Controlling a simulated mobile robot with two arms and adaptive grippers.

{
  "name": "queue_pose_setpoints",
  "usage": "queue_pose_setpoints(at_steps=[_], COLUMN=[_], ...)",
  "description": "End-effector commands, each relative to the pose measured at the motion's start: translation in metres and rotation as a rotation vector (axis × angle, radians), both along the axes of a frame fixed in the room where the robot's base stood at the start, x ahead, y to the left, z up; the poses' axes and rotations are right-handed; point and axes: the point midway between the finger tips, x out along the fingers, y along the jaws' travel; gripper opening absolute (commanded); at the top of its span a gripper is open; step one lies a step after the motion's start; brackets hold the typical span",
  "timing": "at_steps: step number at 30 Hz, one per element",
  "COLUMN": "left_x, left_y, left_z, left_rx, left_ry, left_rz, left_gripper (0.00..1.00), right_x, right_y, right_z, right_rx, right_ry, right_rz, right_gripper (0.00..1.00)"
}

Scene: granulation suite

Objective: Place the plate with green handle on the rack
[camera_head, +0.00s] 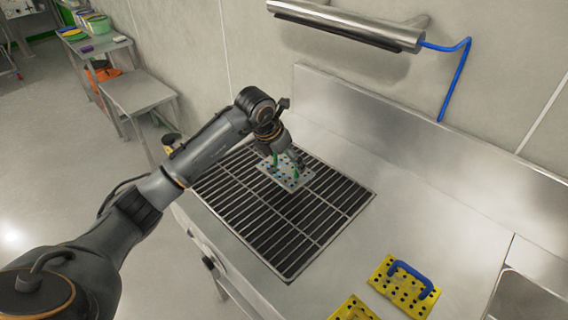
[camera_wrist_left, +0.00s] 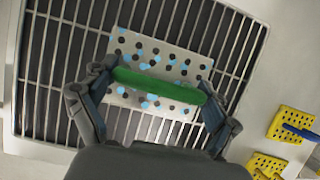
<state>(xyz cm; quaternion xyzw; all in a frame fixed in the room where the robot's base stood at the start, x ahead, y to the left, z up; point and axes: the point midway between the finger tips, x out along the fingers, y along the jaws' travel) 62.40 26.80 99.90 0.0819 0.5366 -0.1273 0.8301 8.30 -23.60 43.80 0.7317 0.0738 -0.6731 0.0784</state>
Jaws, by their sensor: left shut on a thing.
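The plate (camera_head: 291,181) is a pale metal sheet with dark holes and light blue spots, with a green handle (camera_wrist_left: 158,91). It is at the far part of the dark barred rack (camera_head: 318,227), set in the steel counter. In the left wrist view the plate (camera_wrist_left: 172,63) lies over the bars (camera_wrist_left: 50,70). My left gripper (camera_head: 283,165) is shut on the green handle, its fingers at both ends of it in the left wrist view (camera_wrist_left: 155,100). I cannot tell whether the plate touches the bars. My right gripper is not in view.
A yellow perforated plate with a blue handle (camera_head: 411,279) lies on the counter right of the rack, with another yellow plate (camera_head: 353,309) near it. A sink edge (camera_head: 520,295) is at far right. A cylindrical fixture (camera_head: 345,25) hangs on the wall above.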

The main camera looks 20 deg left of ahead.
Motion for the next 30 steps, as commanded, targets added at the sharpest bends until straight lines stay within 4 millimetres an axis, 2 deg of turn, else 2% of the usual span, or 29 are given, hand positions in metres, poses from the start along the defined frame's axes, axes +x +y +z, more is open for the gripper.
queue_pose_setpoints(at_steps=[5,8,16,27,28,30], left_x=[0.012,0.016,0.018,0.018,0.018,0.018], left_y=[0.008,0.011,0.012,0.013,0.013,0.013], left_z=[-0.015,-0.020,-0.051,-0.058,-0.059,-0.058], left_rx=[-0.002,-0.002,-0.002,0.000,0.000,0.000], left_ry=[-0.003,-0.004,-0.004,-0.005,-0.003,-0.003], left_rz=[0.001,0.001,0.000,-0.001,0.000,0.000], left_gripper=[0.40,0.40,0.40,0.40,0.92,1.00], right_x=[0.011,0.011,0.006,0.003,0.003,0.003], right_y=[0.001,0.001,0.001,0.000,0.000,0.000], right_z=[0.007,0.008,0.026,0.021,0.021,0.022], right_rx=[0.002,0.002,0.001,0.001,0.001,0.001], right_ry=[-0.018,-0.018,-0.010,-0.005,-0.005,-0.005], right_rz=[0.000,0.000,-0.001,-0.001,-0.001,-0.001], right_gripper=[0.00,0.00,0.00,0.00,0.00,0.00])
